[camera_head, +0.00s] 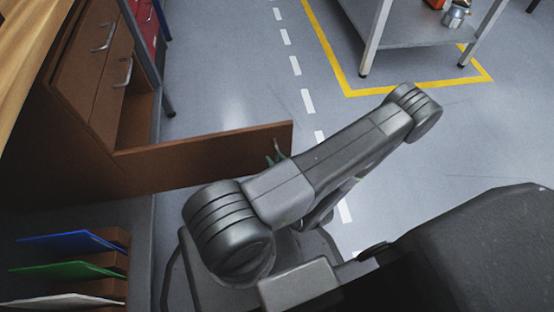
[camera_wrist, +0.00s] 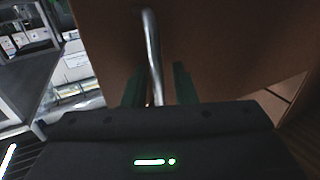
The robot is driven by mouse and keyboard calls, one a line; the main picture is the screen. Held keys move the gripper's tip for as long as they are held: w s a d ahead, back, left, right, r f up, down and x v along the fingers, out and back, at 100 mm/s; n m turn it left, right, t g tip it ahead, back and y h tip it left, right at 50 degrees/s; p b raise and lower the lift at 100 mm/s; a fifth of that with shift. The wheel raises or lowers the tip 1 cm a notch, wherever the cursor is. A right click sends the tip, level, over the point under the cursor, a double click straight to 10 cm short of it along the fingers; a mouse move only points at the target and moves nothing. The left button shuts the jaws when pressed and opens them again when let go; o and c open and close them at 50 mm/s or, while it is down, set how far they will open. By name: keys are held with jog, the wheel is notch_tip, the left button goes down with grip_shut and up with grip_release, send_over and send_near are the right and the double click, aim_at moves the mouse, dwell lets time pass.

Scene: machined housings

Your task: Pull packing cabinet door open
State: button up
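The brown cabinet (camera_head: 75,108) stands at the left in the head view. One low door (camera_head: 205,158) stands swung out from it, reaching right across the floor; its brown face also fills much of the wrist view (camera_wrist: 225,40). The door's metal bar handle (camera_wrist: 151,38) shows in the wrist view. My gripper (camera_wrist: 159,72) has its green fingers on either side of the handle, with a visible gap at the right finger. In the head view my gripper (camera_head: 276,153) is at the door's free end, mostly hidden behind my arm.
Closed cabinet fronts with metal handles (camera_head: 122,73) are above the door. A wooden worktop (camera_head: 28,50) is at the upper left, and a rack of coloured trays (camera_head: 68,270) at the lower left. A metal shelf table (camera_head: 425,32) stands at the back. Open grey floor lies between.

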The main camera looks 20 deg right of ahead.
jog(key=shift+d, duration=0.1)
jog(key=p+v, duration=0.3)
jog(key=v, duration=1)
jog(key=shift+s, duration=0.4)
dwell(0.7)
jog(key=shift+b+x, duration=1)
jog(key=shift+x, duration=3.55)
jog(key=shift+d+x, duration=0.25)
jog(key=shift+x, duration=0.9)
jog(key=shift+a, duration=0.15)
jog(key=shift+s, duration=0.1)
